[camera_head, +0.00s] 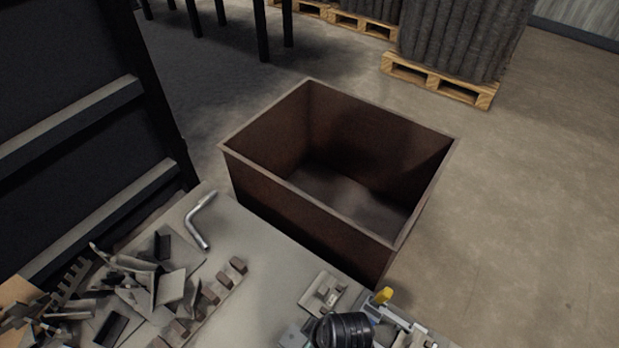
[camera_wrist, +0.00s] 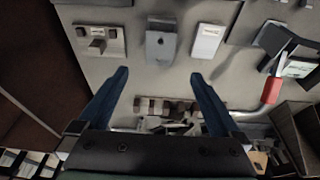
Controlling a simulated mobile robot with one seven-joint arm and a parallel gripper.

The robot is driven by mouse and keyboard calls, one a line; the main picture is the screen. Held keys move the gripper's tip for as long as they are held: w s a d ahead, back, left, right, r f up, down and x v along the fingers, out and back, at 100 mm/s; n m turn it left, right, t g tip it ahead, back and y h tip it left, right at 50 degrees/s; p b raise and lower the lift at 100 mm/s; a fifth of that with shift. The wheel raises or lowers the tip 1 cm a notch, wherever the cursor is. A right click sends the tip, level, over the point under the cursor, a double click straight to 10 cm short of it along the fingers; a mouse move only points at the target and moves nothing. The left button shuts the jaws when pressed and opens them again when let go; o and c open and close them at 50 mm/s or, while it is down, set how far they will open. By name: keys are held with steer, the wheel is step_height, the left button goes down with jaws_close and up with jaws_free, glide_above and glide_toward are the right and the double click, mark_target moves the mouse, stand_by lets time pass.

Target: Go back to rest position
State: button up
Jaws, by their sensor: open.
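My gripper (camera_wrist: 159,88) shows in the wrist view with its two blue fingers spread wide apart. Nothing is between the fingers. Below and beyond the fingers lies a grey work surface (camera_wrist: 130,75) with small fixtures on it. In the head view the gripper cannot be made out clearly. A dark, rounded part with a yellow piece beside it shows at the bottom edge there; I cannot tell what it belongs to.
An open brown bin (camera_head: 270,195) stands on the floor past the table (camera_head: 240,275). A red-handled tool (camera_wrist: 271,90) lies at right. Pallets (camera_head: 437,80) stand behind; floor at right is clear.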

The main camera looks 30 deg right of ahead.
steer(key=shift+w, duration=0.1)
steer(key=w+r+t+h, duration=0.2)
steer(key=w+r+t, duration=0.4)
steer(key=w+r, duration=1.05)
steer(key=w+a+r+m+t, duration=0.15)
steer(key=w+r+t, duration=0.25)
steer(key=r, duration=0.8)
steer(key=w+a+r+m+t, duration=0.1)
steer(key=w+a+r+t, duration=0.15)
steer(key=r, duration=1.05)
steer(key=s+a+r+t, duration=0.1)
steer(key=a+r+t, duration=0.15)
steer(key=r, duration=0.65)
steer(key=s+a+r+t, duration=0.2)
steer(key=r+t, duration=0.1)
steer(key=r, duration=0.6)
steer(key=s+a+r+m+t+y, duration=0.1)
steer(key=s+a+r+t, duration=0.15)
steer(key=s+r, duration=0.4)
steer(key=s+a+r+m+t, duration=0.1)
steer(key=s+r+t, duration=0.3)
steer(key=r, duration=0.5)
step_height(320, 180, up, 19)
steer(key=p, duration=1.8)
steer(key=shift+s+a+f, duration=0.15)
steer(key=shift+a+f, duration=0.05)
steer(key=shift+a, duration=0.05)
